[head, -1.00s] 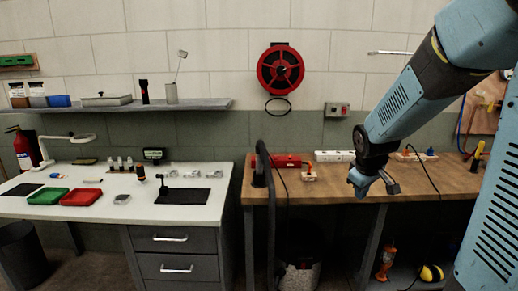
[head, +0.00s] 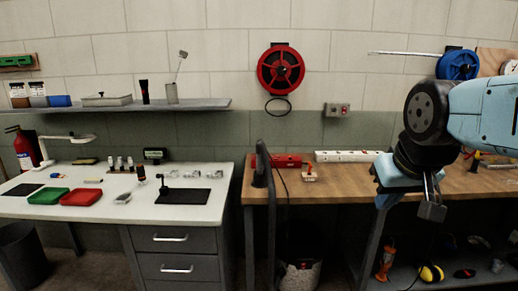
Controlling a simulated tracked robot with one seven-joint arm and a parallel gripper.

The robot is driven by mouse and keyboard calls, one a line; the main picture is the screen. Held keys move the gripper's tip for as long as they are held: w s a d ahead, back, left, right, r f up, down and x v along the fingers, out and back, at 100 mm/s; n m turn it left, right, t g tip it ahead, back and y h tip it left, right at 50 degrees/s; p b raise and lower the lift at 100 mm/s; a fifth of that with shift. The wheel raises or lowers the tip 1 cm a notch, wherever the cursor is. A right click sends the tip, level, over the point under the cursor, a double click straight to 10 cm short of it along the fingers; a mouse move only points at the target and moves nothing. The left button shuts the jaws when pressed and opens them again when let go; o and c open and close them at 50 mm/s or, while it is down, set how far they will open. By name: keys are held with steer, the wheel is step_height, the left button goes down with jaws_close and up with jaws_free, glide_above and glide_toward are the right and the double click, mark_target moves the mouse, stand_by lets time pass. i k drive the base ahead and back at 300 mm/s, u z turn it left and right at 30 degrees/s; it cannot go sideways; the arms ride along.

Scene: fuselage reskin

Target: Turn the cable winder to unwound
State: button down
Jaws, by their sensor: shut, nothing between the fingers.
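A red round reel (head: 280,70) hangs on the tiled wall left of my arm, with a dark cable loop below it. A blue round reel (head: 458,65) hangs on the wall at the right, above my arm, partly hidden by it. I cannot tell for certain which of the two is the cable winder. My gripper (head: 431,208) is shut and empty, pointing down in front of the wooden bench, below and apart from both reels.
The wooden bench (head: 340,190) carries a red tool case (head: 286,160) and a white power strip (head: 347,156). A dark upright post (head: 262,165) stands at its left end. A white workbench (head: 215,180) with trays and small parts stands at the left.

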mark_target(281, 70)
steer(key=z, duration=0.7)
steer(key=i, duration=0.3)
steer(key=u, duration=2.25)
steer(key=i, duration=0.7)
steer(key=z, duration=1.5)
